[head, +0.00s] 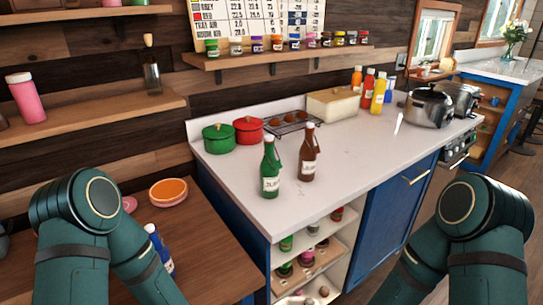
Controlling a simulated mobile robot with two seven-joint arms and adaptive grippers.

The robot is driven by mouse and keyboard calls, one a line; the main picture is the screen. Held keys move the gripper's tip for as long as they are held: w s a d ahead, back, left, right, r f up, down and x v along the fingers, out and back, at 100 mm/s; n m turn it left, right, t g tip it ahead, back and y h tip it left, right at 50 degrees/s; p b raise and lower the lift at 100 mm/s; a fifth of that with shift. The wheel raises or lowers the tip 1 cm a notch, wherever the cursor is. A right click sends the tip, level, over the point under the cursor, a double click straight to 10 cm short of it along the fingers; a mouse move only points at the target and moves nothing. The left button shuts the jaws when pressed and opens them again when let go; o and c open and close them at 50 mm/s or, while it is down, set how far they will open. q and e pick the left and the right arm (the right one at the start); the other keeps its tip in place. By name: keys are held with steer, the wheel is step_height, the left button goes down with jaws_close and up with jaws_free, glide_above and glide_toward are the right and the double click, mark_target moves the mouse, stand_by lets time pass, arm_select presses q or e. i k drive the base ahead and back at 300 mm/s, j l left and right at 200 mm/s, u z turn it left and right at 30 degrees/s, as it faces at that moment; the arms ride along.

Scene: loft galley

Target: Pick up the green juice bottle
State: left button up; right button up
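The green juice bottle (270,172) stands upright on the white countertop near its front left edge. It has a white label and a light cap. A brown bottle (308,156) of similar shape stands close to its right. My two dark green arms come in at the lower left and lower right of the head view, bent and apart from the bottles. Neither gripper shows; both are outside the picture.
A green pot (218,138) and a red pot (248,130) stand behind the bottles. A cream box (332,103), sauce bottles and metal pots stand farther back. Open counter (370,140) lies right of the brown bottle. A wooden table (205,245) is at lower left.

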mark_target(269, 179)
steer(key=i+z, duration=0.2)
steer(key=z, duration=0.2)
steer(key=i+z, duration=0.15)
steer(key=z, duration=0.2)
